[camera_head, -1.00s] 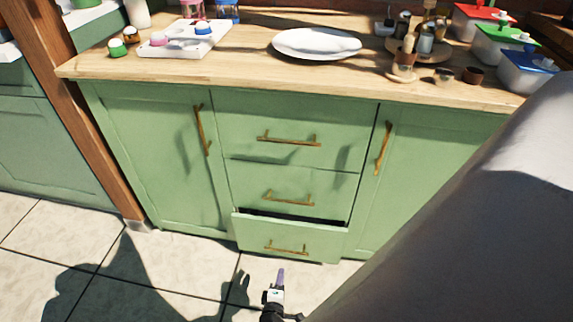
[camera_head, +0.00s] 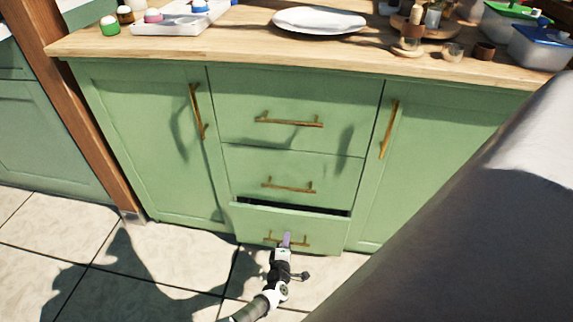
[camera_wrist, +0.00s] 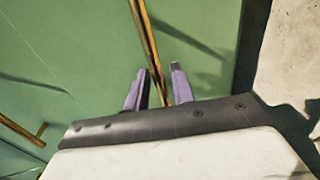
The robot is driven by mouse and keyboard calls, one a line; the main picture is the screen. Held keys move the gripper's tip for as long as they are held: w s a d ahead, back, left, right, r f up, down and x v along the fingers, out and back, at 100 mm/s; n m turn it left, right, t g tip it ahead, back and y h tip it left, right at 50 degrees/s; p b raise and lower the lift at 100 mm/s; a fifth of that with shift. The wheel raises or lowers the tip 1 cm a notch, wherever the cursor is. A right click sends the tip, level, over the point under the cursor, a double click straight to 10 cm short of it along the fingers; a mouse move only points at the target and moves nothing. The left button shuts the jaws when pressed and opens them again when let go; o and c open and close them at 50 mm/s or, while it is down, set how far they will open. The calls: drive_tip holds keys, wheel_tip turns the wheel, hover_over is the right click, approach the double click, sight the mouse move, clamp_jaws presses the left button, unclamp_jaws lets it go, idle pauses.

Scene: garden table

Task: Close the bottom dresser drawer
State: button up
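The bottom dresser drawer (camera_head: 325,232) is green and stands slightly open, with a dark gap along its top edge. Its gold bar handle (camera_head: 300,242) is partly covered by my gripper in the head view. My gripper (camera_head: 287,236) is in front of the drawer, with its purple fingers at the handle's middle. In the wrist view, the two fingers of my gripper (camera_wrist: 158,74) are apart, and the gold handle (camera_wrist: 148,38) runs between them. I cannot tell whether the fingers touch the handle or the drawer front.
The middle drawer (camera_head: 240,172) and top drawer (camera_head: 235,95) are shut. Cabinet doors flank them, also shut. The wooden countertop (camera_head: 200,46) above holds a white plate (camera_head: 318,20), jars and containers. The tiled floor (camera_head: 170,255) in front is clear.

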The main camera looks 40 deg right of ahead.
clamp_jaws()
drive_tip(key=x, duration=0.1)
drive_tip(key=b+x, duration=0.1)
drive_tip(key=x, duration=0.2)
drive_tip(key=shift+w+d+r+b, duration=0.2)
drive_tip(key=shift+r+b, duration=0.1)
drive_tip(key=shift+r, duration=0.1)
unclamp_jaws()
drive_tip(key=shift+d, duration=0.1)
